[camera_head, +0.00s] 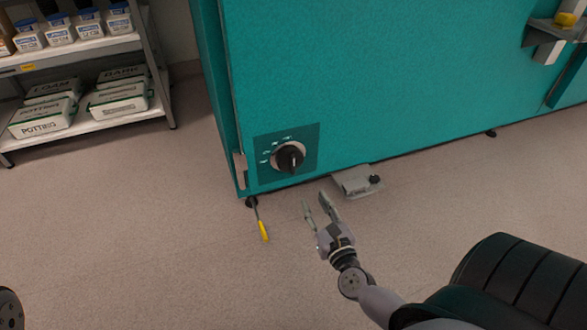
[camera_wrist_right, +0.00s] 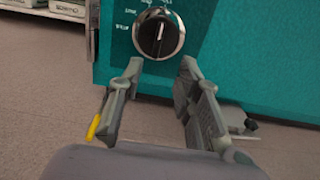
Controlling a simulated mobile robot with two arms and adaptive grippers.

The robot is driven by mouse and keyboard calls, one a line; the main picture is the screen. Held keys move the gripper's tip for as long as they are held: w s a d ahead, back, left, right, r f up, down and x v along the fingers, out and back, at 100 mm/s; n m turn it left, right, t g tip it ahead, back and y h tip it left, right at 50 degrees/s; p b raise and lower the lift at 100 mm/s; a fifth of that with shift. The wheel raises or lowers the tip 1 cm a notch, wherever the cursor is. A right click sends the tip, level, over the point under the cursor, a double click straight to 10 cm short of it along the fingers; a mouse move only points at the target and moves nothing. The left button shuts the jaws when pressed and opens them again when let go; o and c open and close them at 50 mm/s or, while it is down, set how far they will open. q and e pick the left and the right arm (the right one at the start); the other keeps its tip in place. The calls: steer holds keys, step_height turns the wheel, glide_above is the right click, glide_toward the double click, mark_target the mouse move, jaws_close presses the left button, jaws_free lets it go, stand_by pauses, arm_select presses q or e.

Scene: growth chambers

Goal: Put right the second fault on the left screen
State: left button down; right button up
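A black rotary knob on a silver ring (camera_head: 288,157) sits low on the front of a teal chamber (camera_head: 400,80), with white lettering around it. In the right wrist view the knob (camera_wrist_right: 160,36) is straight ahead beyond the fingertips, its pointer near vertical. My right gripper (camera_head: 316,205) is open and empty, below and to the right of the knob and apart from it. Its two fingers (camera_wrist_right: 158,82) show spread in the wrist view. No screen shows in either view. My left gripper does not show.
A yellow-handled tool (camera_head: 263,230) stands out at the chamber's lower left corner. A grey bracket with a black knob (camera_head: 355,181) juts from the chamber's bottom edge.

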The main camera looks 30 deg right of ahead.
mark_target(294, 165)
steer(key=b+x, duration=0.1)
steer(key=x, duration=1.3)
steer(key=shift+w, duration=0.35)
jaws_close()
